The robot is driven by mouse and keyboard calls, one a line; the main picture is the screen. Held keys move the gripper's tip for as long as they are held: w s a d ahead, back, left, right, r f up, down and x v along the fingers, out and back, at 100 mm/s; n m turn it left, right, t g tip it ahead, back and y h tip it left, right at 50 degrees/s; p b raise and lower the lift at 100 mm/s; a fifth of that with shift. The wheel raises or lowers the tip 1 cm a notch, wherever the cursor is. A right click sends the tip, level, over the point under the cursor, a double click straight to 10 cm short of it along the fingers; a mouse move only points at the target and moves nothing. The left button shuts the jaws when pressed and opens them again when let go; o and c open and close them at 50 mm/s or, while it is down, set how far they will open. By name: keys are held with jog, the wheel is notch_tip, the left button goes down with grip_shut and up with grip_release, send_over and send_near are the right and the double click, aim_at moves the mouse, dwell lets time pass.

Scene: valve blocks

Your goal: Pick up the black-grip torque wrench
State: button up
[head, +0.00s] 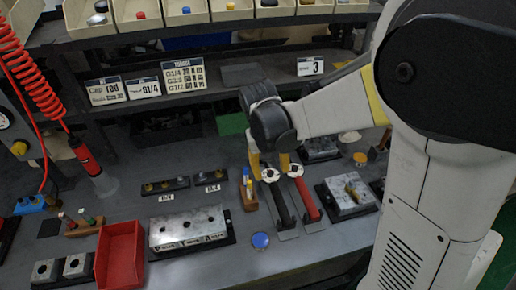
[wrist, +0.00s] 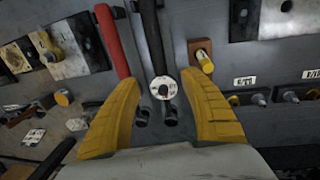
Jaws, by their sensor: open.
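The black-grip torque wrench (head: 281,204) lies on the bench in a grey holder, its white round dial toward my gripper. In the wrist view its black grip (wrist: 151,38) runs up from the dial, which shows between my fingers. A red-grip wrench (head: 307,202) lies right beside it; in the wrist view this red grip (wrist: 113,42) is on the left, its lower part hidden by my left finger. My gripper (head: 270,165) is open and empty over the dial end, its yellow fingers either side of the black wrench (wrist: 162,82). Whether they touch anything is unclear.
A wooden block with markers (head: 248,192) stands close to the left of the black wrench. A metal valve block (head: 190,229) and a red bin (head: 120,255) are farther left. Another valve block (head: 348,196) is to the right. A blue round lid (head: 261,240) lies in front.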

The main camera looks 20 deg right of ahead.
aim_at(275, 187)
jog(key=f, duration=0.2)
jog(key=f+b, duration=0.2)
jog(key=f, duration=0.1)
jog(key=shift+w+d+f, duration=0.1)
jog(key=shift+d+f, duration=0.2)
jog(key=shift+d, duration=0.1)
jog(key=f+b, duration=0.1)
jog(key=f, duration=0.1)
jog(key=d+f+b, duration=0.1)
jog(key=f+b, duration=0.1)
jog(key=f, duration=0.1)
jog(key=shift+w+d+f+b, duration=0.1)
jog(key=shift+w+f+b, duration=0.05)
jog(key=shift+f+b, duration=0.15)
jog(key=shift+r, duration=0.1)
grip_shut()
